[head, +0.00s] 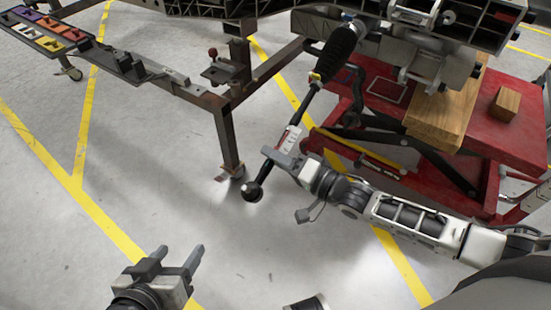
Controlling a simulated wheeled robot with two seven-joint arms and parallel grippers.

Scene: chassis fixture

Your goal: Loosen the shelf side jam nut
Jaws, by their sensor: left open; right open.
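A dark rod (302,106) slants down from a black ribbed boot (336,54) to a round black ball end (253,191). My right gripper (283,150) is at the lower part of the rod, above the ball end. Its jaws are open and seem to lie beside or around the rod; contact cannot be told. My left gripper (178,257) is open and empty over the floor at the lower left, well apart from the rod.
A metal frame with a leg (227,137) stands left of the rod. A red lift table (400,95) with wooden blocks (445,112) stands at the right. The floor around my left gripper is clear.

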